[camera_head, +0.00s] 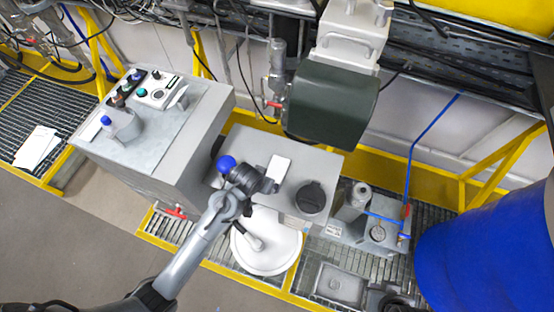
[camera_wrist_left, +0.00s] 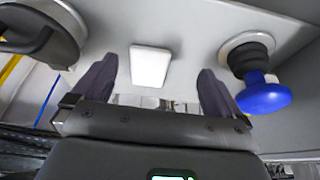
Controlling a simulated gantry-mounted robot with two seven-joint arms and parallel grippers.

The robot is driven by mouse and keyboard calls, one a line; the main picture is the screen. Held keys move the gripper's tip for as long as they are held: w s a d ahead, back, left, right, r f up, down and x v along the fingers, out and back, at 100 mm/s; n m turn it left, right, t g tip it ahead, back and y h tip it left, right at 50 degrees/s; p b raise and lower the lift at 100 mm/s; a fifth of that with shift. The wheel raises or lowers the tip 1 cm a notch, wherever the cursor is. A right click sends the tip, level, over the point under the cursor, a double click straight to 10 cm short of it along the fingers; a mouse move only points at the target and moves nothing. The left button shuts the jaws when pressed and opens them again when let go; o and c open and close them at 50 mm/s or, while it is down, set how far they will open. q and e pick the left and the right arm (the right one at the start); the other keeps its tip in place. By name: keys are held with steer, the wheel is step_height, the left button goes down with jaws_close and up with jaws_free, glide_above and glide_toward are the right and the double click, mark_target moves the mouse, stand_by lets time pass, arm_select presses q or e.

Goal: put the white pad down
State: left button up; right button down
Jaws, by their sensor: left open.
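The white pad (camera_head: 279,168) is a small flat rectangle on the grey top of the middle cabinet (camera_head: 318,162). In the left wrist view the pad (camera_wrist_left: 150,67) shows between the two dark fingers, clear of both, against the grey surface. My left gripper (camera_head: 267,184) is just in front of the pad in the head view. Its fingers are spread wide in the wrist view (camera_wrist_left: 153,85), with nothing gripped. I cannot tell how high the fingertips are above the surface. My right gripper is not in view.
A blue knob on a black boot (camera_head: 226,162) stands beside my left gripper. A black round cap (camera_head: 310,198) is on the cabinet's right side. A dark green motor housing (camera_head: 332,104) hangs behind. A control box (camera_head: 155,125) is at left, a blue drum (camera_head: 485,255) at right.

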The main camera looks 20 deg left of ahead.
arm_select(q)
steer(key=p, duration=0.2)
glide_toward(277, 169)
steer(key=v, duration=0.2)
steer(key=x, duration=0.5)
steer(key=shift+a, duration=0.3)
steer(key=shift+d+x, duration=0.15)
steer(key=shift+x, duration=1.15)
steer(key=shift+d+x, duration=0.1)
steer(key=shift+x, duration=1.2)
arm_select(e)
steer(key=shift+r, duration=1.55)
arm_select(q)
steer(key=shift+s, duration=0.1)
steer(key=c, duration=1.1)
steer(key=shift+r, duration=0.1)
